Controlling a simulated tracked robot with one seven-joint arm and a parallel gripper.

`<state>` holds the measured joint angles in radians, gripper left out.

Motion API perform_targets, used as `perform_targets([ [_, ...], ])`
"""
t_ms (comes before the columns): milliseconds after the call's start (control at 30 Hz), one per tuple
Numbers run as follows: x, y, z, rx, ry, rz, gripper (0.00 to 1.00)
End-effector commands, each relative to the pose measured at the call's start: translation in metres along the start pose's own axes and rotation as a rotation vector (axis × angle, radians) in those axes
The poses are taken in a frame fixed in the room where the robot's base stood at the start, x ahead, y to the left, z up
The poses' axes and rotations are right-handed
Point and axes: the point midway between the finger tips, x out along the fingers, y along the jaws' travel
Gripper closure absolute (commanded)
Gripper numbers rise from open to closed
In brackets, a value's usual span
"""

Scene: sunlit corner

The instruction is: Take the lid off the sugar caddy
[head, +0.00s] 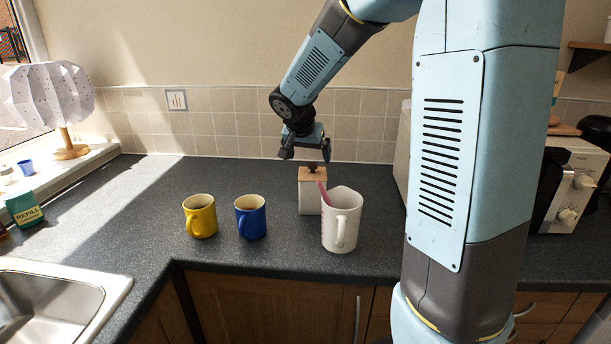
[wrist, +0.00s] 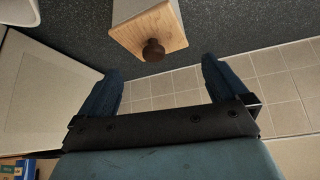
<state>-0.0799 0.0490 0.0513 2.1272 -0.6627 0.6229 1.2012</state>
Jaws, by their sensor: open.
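The sugar caddy (head: 309,196) is a white box on the dark counter, partly hidden in the head view by a white jug. Its wooden lid (head: 313,173) is on top, with a dark round knob (head: 312,165). My gripper (head: 306,155) is just above the caddy, pointing down, open and empty. In the wrist view the lid (wrist: 150,27) is at the top centre, with its knob (wrist: 153,50) ahead of the two spread fingers (wrist: 158,82) and roughly midway between them. The fingers do not touch the knob.
The white jug (head: 342,222) with a pink utensil stands close in front of the caddy. A blue mug (head: 250,217) and a yellow mug (head: 200,216) stand to the left. A tiled wall (head: 235,120) is behind. The counter's left-middle part is clear.

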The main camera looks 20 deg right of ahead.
Motion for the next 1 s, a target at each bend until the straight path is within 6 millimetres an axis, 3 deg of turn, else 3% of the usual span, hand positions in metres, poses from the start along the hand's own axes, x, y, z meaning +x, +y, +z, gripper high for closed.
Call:
perform_targets([
  [233, 0.013, 0.001, 0.002, -0.001, -0.002, 0.002, 0.0],
  [533, 0.051, 0.002, 0.004, -0.001, -0.002, 0.002, 0.0],
  [800, 0.054, 0.001, 0.004, 0.0, 0.0, -0.001, 0.0],
  [1000, 0.054, 0.001, 0.004, -0.001, 0.0, -0.001, 0.19],
])
